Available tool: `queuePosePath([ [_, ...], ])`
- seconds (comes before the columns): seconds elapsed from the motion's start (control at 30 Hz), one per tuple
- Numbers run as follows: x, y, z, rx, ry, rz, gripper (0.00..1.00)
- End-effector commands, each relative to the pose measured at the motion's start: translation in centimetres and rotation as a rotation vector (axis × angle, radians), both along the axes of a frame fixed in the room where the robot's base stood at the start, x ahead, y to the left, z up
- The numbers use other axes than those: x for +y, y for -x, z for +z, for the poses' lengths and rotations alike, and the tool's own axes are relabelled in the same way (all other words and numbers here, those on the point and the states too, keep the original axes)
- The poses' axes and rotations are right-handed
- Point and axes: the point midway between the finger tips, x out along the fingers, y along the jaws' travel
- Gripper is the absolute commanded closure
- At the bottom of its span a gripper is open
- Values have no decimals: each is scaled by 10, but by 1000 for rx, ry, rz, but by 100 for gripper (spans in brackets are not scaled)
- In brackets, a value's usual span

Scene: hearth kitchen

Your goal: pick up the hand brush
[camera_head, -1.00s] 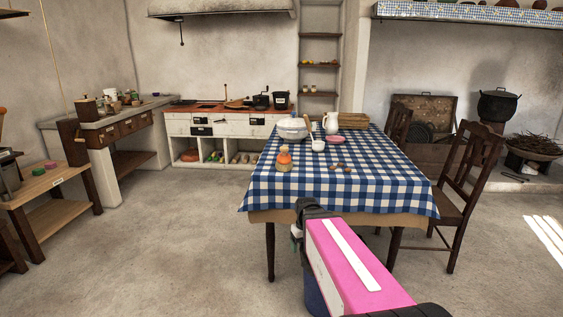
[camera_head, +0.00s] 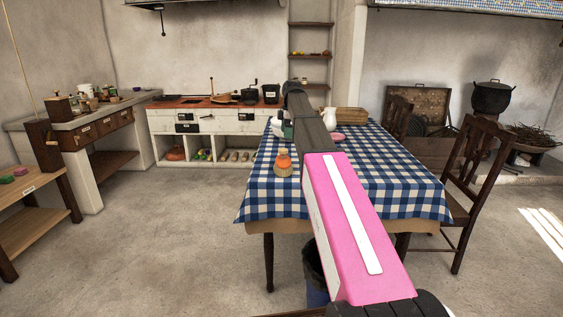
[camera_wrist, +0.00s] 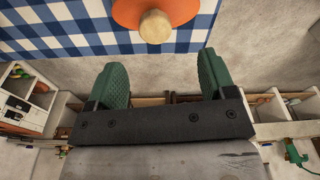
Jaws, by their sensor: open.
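The table with a blue checked cloth (camera_head: 270,200) is partly hidden by my arm. A white jug (camera_head: 330,118) stands on it. A dark chair (camera_head: 478,170) stands at its right. A wooden bench (camera_head: 35,205) is at far left. The floor between is clear.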

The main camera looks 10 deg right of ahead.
Motion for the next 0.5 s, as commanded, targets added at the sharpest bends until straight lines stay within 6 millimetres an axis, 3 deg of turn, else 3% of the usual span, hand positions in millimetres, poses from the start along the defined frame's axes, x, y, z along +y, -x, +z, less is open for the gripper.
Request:
queuePosePath([
  [0.17, 1, -1, -6, 0, -1, 19, 23],
  [0.5, 7, -1, -50, -1, -1, 16, 23],
])
